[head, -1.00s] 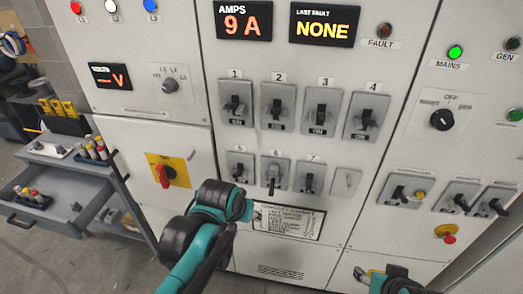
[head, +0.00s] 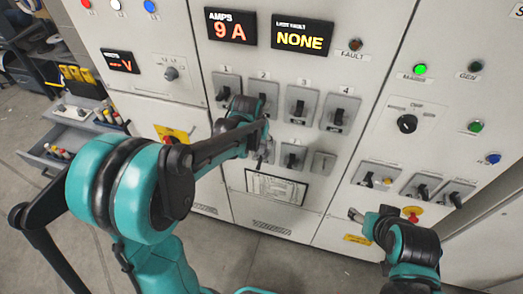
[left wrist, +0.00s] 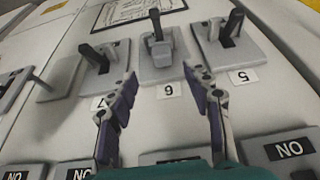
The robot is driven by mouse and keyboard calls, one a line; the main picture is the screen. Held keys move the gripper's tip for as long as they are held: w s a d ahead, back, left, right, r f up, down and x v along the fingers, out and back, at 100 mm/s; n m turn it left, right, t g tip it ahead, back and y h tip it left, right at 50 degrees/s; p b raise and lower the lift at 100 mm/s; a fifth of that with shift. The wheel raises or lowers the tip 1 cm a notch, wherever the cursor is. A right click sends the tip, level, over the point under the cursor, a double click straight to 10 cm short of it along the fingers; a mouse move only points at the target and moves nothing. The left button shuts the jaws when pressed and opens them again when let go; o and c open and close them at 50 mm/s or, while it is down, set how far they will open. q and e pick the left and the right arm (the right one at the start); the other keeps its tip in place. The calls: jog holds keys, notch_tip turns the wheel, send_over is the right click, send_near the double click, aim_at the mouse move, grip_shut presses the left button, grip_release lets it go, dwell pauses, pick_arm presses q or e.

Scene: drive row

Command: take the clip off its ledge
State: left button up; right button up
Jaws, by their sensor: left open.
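Breaker 6 (left wrist: 161,52) stands in the lower switch row of the grey cabinet. A lighter grey piece (left wrist: 157,42) sits at its lever, its end dark. I cannot tell whether this is the clip or only the lever, and I make out no other clip or ledge for certain. My left gripper (left wrist: 160,78) is open and empty, its fingers apart on either side of the "6" label, short of the lever. In the head view my arm largely hides this gripper and breaker 6. My right gripper (head: 357,215) is low at the right cabinet; its opening is unclear.
Breaker 7 (left wrist: 97,60) and breaker 5 (left wrist: 230,40) flank breaker 6 closely, levers jutting out. A cart (head: 60,150) with small items stands at the left. A red-yellow button (head: 411,214) is near my right gripper.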

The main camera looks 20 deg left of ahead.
aim_at(260, 148)
pick_arm(q)
jog(key=shift+x, duration=1.2)
jog(key=x, duration=0.4)
jog(key=shift+w+a+f, duration=0.1)
jog(key=shift+a+f, duration=0.1)
jog(key=shift+f, duration=0.05)
jog(key=shift+r, duration=0.1)
jog(key=shift+c, duration=0.3)
grip_shut()
